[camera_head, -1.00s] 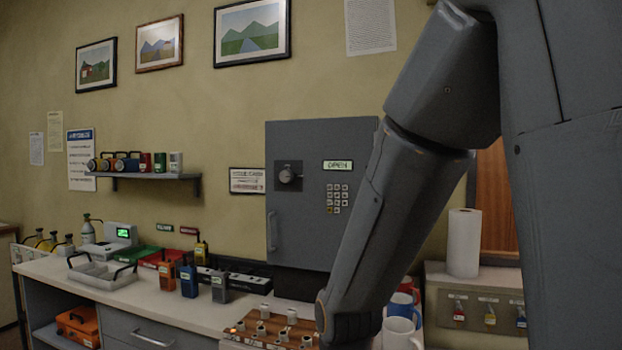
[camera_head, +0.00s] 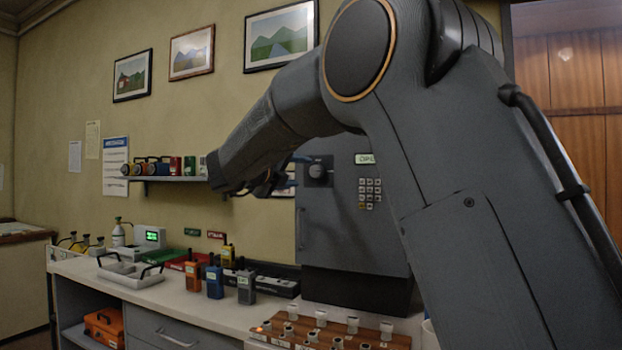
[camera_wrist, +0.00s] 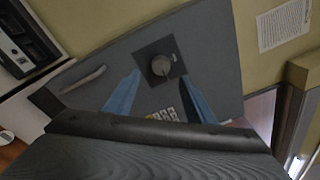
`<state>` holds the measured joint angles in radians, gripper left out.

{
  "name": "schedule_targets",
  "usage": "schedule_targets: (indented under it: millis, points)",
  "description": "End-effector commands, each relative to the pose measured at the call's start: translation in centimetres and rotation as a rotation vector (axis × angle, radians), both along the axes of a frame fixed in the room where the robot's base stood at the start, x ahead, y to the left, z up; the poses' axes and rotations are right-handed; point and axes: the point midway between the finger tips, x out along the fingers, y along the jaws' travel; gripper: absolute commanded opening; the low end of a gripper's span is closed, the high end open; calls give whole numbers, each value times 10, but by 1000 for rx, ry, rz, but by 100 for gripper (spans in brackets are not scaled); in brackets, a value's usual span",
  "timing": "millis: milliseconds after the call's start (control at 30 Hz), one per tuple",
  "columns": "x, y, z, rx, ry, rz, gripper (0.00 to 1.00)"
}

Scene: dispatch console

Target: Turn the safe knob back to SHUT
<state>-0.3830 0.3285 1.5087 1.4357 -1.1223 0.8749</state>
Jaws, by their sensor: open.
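The safe (camera_head: 345,225) is a grey wall box with a keypad, a handle and a small lit display, which is partly covered by my arm in the head view. Its round knob (camera_head: 318,171) sits on a dark square plate at the upper left of the door. In the wrist view the knob (camera_wrist: 161,66) is ahead of my gripper (camera_wrist: 158,92), roughly between the two blue fingers but beyond their tips. The fingers are apart with nothing between them. In the head view my gripper (camera_head: 286,178) is just left of the knob. The knob's exact pointing is too small to tell.
The safe's door handle (camera_wrist: 83,79) shows in the wrist view. A counter below holds several radios (camera_head: 214,282), a grey tray (camera_head: 130,272) and a wooden board of pegs (camera_head: 345,335). A shelf with small devices (camera_head: 165,179) is left of my wrist.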

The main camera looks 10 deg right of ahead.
Motion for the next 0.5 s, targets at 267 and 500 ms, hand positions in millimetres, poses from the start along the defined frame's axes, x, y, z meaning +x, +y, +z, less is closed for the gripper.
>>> schedule_targets:
  millis: [267,500]
  points:
    - [22,-24,1,16,-8,-17,50]
    - [47,-45,2,13,-8,-15,50]
